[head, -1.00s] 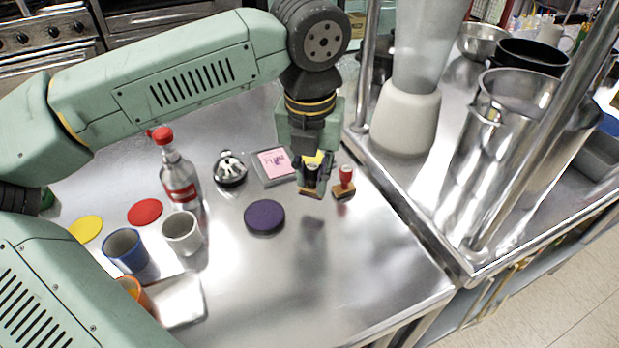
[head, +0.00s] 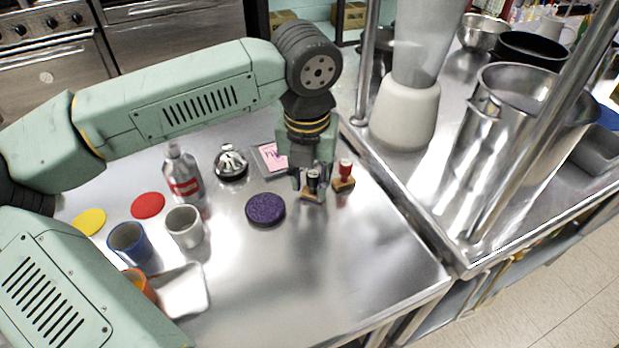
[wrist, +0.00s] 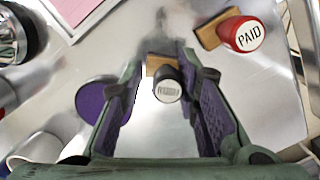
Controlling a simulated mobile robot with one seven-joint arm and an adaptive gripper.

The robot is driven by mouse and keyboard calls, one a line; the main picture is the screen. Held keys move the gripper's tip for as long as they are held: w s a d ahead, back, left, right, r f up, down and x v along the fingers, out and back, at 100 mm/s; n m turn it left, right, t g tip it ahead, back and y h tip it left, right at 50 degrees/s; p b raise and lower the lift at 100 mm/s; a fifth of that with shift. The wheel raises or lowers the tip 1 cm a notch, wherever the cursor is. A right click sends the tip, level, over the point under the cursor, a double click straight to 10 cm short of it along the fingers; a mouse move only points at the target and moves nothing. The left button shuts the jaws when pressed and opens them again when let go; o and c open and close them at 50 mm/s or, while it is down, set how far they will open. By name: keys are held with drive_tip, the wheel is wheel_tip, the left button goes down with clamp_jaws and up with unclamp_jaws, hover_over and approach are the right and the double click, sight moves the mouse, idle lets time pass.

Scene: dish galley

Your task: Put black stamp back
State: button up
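The black stamp (head: 312,182), with a dark handle and a wooden base, stands upright on the metal table, just left of the red stamp. In the wrist view the black stamp (wrist: 166,86) shows between the two fingers, its round white label facing up. My gripper (head: 312,180) is low over the table with its fingers on either side of the stamp. In the wrist view the gripper (wrist: 162,95) is open, with gaps beside the handle. The red stamp (head: 344,174) also shows in the wrist view (wrist: 240,33), labelled PAID.
A purple disc (head: 265,209) lies left of the gripper. A pink note pad (head: 271,157) and a silver bell (head: 230,162) stand behind it. A bottle (head: 182,175) and cups (head: 184,227) are farther left. The table's front is clear; a blender (head: 405,110) stands right.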

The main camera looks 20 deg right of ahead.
drive_tip(key=shift+o, duration=0.6)
drive_tip(key=shift+r, duration=0.1)
drive_tip(key=shift+r+p, duration=0.25)
drive_tip(key=shift+p, duration=0.15)
wheel_tip(320, 180, up, 12)
drive_tip(key=s+b, duration=0.1)
drive_tip(key=b, duration=0.1)
drive_tip(key=shift+s+a+f, duration=0.15)
drive_tip(key=shift+a+f, duration=0.05)
drive_tip(key=shift+a, duration=0.15)
idle(1.2)
